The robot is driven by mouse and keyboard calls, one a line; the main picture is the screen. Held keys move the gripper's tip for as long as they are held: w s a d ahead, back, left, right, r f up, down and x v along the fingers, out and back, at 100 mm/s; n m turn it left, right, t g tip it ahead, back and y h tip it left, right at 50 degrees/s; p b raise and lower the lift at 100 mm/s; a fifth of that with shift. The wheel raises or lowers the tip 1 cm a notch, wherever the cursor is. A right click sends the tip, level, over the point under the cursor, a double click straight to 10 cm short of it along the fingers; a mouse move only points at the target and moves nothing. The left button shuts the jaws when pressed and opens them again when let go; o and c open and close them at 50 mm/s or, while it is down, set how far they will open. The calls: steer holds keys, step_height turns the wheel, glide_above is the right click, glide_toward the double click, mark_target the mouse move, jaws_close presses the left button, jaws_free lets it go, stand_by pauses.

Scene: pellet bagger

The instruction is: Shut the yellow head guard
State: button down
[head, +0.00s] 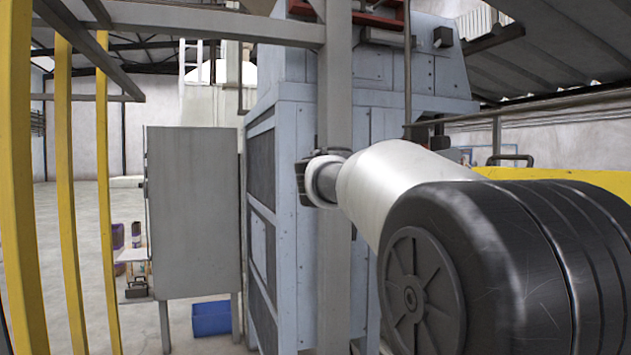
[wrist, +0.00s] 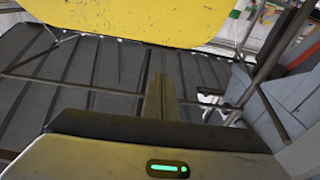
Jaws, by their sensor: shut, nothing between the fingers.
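In the wrist view, a scuffed yellow panel (wrist: 130,20), which looks like the head guard, spans the top and is cut off by the picture edge. A yellow surface (head: 570,180) also shows behind my arm at the right of the head view. I cannot tell if it is the same panel, or how far the guard stands open. My gripper (wrist: 161,84) is shut and empty in the wrist view. Its fingers point toward the yellow panel, with a gap between them in the picture; contact is not visible. In the head view I cannot make out the fingers.
A blue-grey machine (head: 290,220) with a grey post (head: 333,90) in front fills the middle. A grey cabinet (head: 193,210) stands left of it, with a blue bin (head: 211,318) at its foot. Yellow bars (head: 68,200) rise at the left. Thin rods (wrist: 85,87) cross the wrist view.

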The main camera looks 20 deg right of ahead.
step_height(320, 180, up, 3)
steer(key=p, duration=0.2)
glide_above(496, 170)
steer(key=a, duration=0.4)
steer(key=d+f, duration=0.2)
steer(key=d, duration=0.1)
steer(key=shift+s+d+m, duration=0.1)
steer(key=shift+m, duration=0.3)
steer(key=shift+d+f, duration=0.25)
steer(key=shift+d, duration=0.1)
